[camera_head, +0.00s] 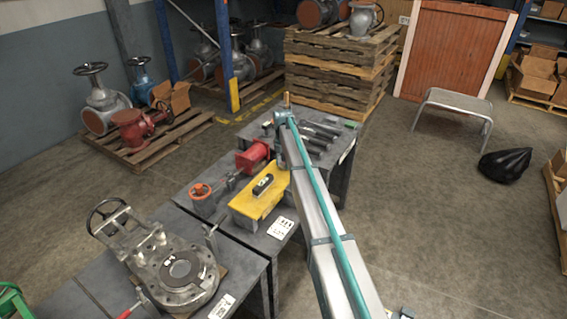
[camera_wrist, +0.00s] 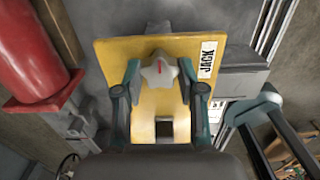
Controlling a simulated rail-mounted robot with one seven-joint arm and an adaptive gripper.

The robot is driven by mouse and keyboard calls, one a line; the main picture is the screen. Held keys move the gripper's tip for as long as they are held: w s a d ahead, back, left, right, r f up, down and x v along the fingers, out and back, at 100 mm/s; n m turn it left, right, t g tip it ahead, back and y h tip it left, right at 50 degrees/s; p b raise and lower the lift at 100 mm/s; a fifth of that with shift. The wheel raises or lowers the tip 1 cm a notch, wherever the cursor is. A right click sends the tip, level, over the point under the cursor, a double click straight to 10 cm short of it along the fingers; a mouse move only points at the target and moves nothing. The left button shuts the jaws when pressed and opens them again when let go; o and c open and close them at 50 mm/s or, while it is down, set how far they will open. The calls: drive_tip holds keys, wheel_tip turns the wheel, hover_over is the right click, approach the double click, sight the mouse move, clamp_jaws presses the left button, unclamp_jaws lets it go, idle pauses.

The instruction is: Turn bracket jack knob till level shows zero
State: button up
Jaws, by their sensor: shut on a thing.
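The yellow bracket (camera_head: 243,205) lies on the grey table, with a small black level (camera_head: 263,184) on top; its reading is too small to make out. In the wrist view the yellow bracket (camera_wrist: 112,55) carries a "JACK" label (camera_wrist: 208,60). A grey star-shaped knob (camera_wrist: 158,76) with a red mark stands at its middle. My gripper (camera_wrist: 160,82) is around the knob, its two fingers shut on opposite sides of it. In the head view my arm hides the gripper and the knob.
A red cylindrical part (camera_head: 253,156) stands close beside the bracket; it also shows in the wrist view (camera_wrist: 32,45). Dark cylinders (camera_head: 318,132) lie on the far table.

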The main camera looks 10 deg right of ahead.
sight(283, 164)
drive_tip(key=shift+w+r, duration=0.15)
drive_tip(key=o, duration=1.1)
drive_tip(key=shift+o, duration=0.2)
wheel_tip(283, 164, up, 12)
drive_tip(key=shift+s+a, duration=0.15)
drive_tip(key=shift+s, duration=0.05)
